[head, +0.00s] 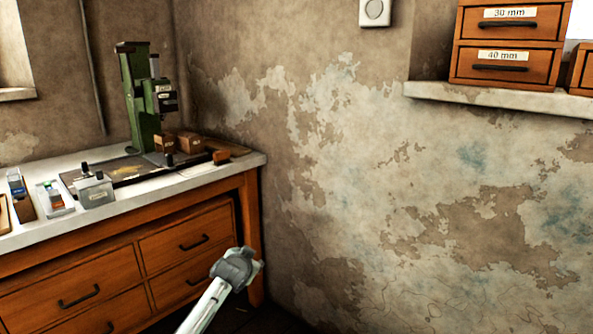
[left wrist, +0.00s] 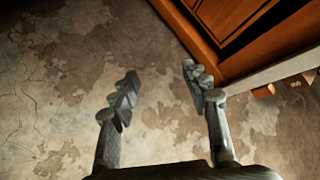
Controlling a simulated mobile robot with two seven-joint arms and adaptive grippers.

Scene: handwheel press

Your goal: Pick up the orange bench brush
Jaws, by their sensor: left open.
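An orange block-like piece (head: 221,157), which looks like part of the bench brush, lies on the right end of the workbench, beside the press; its bristles cannot be made out. A small orange piece (left wrist: 264,90) shows at the bench edge in the left wrist view, perhaps the same thing. My left gripper (head: 240,268) is in front of the bench's right end, lower than its top and apart from the brush. In the left wrist view its two fingers (left wrist: 159,75) are spread with nothing between them. My right gripper is in neither view.
A green press (head: 138,95) stands on the workbench (head: 55,228), with brown blocks (head: 190,143) at its base. A grey box (head: 95,192) and small containers stand to the left. The bare wall (head: 400,200) bounds the right side; a shelf (head: 480,95) holds drawers.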

